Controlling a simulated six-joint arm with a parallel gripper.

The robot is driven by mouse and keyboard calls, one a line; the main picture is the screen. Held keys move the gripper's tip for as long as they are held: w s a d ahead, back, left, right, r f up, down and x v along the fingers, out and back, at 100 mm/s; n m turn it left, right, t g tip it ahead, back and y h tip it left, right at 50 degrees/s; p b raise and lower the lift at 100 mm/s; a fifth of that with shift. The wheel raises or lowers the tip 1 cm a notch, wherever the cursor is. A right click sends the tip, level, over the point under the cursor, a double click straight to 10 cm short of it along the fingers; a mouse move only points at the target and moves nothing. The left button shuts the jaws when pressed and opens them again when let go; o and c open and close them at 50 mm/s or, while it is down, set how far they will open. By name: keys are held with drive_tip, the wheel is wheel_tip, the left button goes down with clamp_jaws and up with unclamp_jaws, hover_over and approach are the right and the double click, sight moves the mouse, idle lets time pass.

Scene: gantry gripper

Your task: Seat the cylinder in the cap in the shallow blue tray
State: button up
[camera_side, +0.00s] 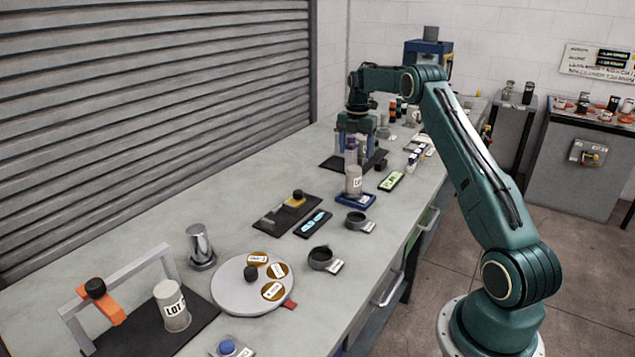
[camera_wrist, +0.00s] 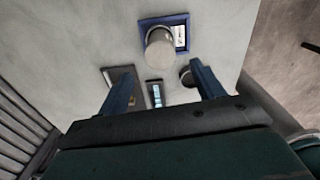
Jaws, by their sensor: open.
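The shallow blue tray (camera_side: 371,201) lies on the bench. A pale grey cylinder (camera_side: 353,182) with a white label stands upright in it. In the wrist view the tray (camera_wrist: 184,19) has a blue rim and a white card, and the cylinder (camera_wrist: 160,45) is seen from above. Its lower end is hidden, so I cannot tell the cap or whether the cylinder sits in it. My gripper (camera_side: 352,157) is open, just behind and above the tray in the side view. In the wrist view its two fingers (camera_wrist: 161,69) are apart, with nothing gripped between them.
Two dark round holders (camera_side: 357,220) (camera_side: 322,258) and flat dark plates (camera_side: 287,214) lie nearby. A round grey turntable (camera_side: 230,289), a metal cylinder (camera_side: 200,245) and another labelled grey cylinder (camera_side: 173,308) by an orange-clipped frame stand at front left. Bench beside the shutter is clear.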

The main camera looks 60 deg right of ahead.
drive_tip(key=shift+r, duration=0.8)
drive_tip(key=shift+a+r, duration=0.15)
drive_tip(key=shift+a, duration=0.05)
drive_tip(key=s+a+r+m+t+h, duration=0.1)
drive_tip(key=s+a+r+m, duration=0.3)
drive_tip(key=a+r, duration=0.65)
drive_tip(key=s+a+r+m+t, duration=0.1)
drive_tip(key=s+a+r+m, duration=0.35)
drive_tip(key=a, duration=0.95)
drive_tip(key=s+a+r+m+t, duration=0.2)
drive_tip(key=s+a+r+m, duration=0.25)
drive_tip(key=s+a, duration=0.5)
drive_tip(key=s+a+f+m, duration=0.3)
drive_tip(key=s, duration=0.2)
drive_tip(key=s+a+f+m+t+y, duration=0.1)
drive_tip(key=s+a+f+m, duration=0.2)
drive_tip(key=s, duration=0.3)
drive_tip(key=shift+s+t, duration=0.2)
drive_tip(key=shift+t, duration=0.1)
drive_tip(key=shift+f, duration=0.1)
